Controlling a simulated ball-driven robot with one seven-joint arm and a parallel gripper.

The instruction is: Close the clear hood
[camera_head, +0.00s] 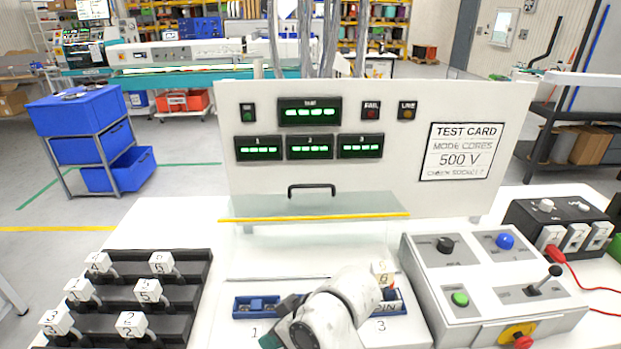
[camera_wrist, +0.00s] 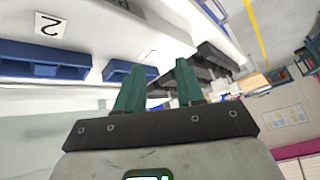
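The clear hood (camera_head: 270,207) is a see-through panel with a black handle (camera_head: 312,188) and a yellow front edge. In the head view it is raised in front of the grey display panel, with its edge above and behind the row of blue sockets (camera_head: 257,306). My gripper (camera_head: 278,335) is low at the front by the sockets, partly hidden by my wrist, and apart from the handle. In the wrist view its two teal fingers (camera_wrist: 158,85) are spread with nothing between them. My arm hides the middle socket in the head view.
A black rack (camera_head: 125,300) with several white numbered plugs stands at left. A control box (camera_head: 490,285) with knobs, buttons and a lever stands at right. A numbered white plug (camera_head: 382,272) stands at the right socket. The display panel (camera_head: 385,185) rises behind.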

